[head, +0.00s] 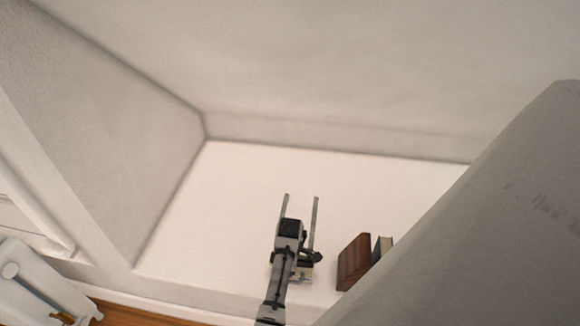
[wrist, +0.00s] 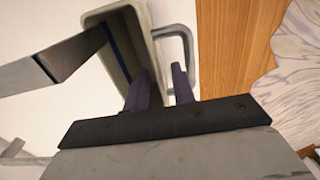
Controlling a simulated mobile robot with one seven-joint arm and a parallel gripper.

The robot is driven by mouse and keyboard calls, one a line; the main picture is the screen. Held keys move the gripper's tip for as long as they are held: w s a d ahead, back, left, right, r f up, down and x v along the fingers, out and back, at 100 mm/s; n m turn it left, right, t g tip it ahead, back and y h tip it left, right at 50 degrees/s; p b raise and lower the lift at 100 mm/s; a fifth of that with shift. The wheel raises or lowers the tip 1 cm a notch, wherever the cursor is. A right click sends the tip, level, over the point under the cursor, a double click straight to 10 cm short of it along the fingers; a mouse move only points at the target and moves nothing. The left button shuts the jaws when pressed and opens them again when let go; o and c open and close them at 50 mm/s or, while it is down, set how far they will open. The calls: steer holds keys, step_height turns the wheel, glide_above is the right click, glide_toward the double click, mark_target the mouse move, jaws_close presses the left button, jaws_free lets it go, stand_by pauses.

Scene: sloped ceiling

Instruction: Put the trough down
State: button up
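The trough (wrist: 122,35) is a beige, hollow container with a rim, at the top centre of the wrist view. A grey loop (wrist: 187,48) shows at its right side. My gripper (wrist: 160,80) has its two dark fingers on either side of the trough's near wall and appears shut on it. In the head view my gripper is mostly hidden by my arm. A small beige part, probably the trough (head: 303,274), shows beside the arm above the white ledge. I cannot tell whether the trough touches the ledge.
A brown block (head: 353,263) and a book-like thing (head: 382,248) stand close to the right. A large grey surface (head: 480,230) covers the lower right. Wooden floor (wrist: 232,45) and patterned fabric (wrist: 292,45) lie beyond the edge.

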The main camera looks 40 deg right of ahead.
step_height(320, 180, up, 12)
steer(key=shift+b, duration=0.4)
steer(key=shift+w, duration=0.1)
